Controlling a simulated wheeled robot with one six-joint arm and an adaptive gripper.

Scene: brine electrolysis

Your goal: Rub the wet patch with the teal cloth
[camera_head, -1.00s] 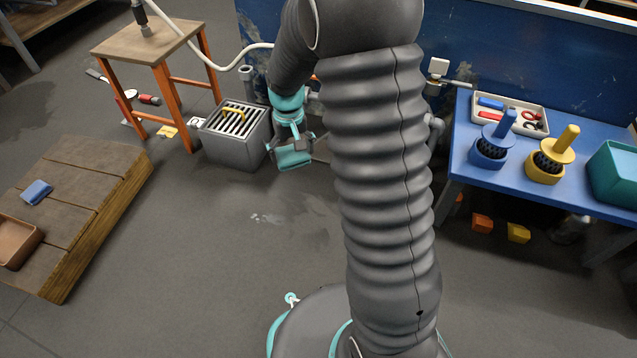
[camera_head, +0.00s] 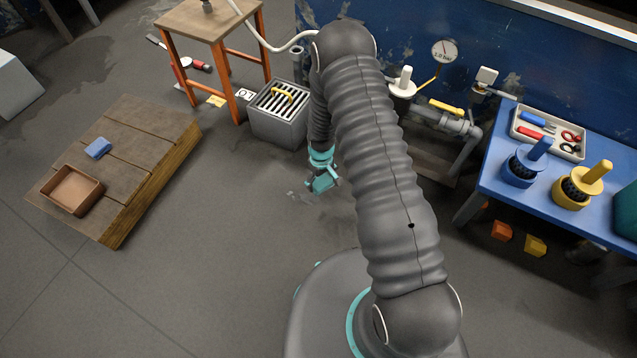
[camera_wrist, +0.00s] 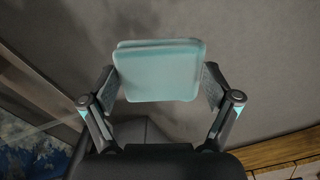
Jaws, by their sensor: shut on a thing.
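My gripper (camera_head: 324,178) is shut on the folded teal cloth (camera_head: 319,185), low over the floor in the head view. In the wrist view the cloth (camera_wrist: 160,72) is a flat pale-teal pad pinched between both fingers. The wet patch (camera_head: 308,208) is a darker area on the grey floor with pale marks at its left. It lies just below and left of the cloth in the head view. My arm may hide part of it. I cannot tell whether the cloth touches the floor.
A grated grey box (camera_head: 279,122) stands behind my gripper, next to an orange-legged stool (camera_head: 209,22). A wooden platform (camera_head: 150,131) with a blue sponge (camera_head: 97,147) and brown tray (camera_head: 72,190) is at left. A blue table (camera_head: 497,167) is at right. The floor at lower left is clear.

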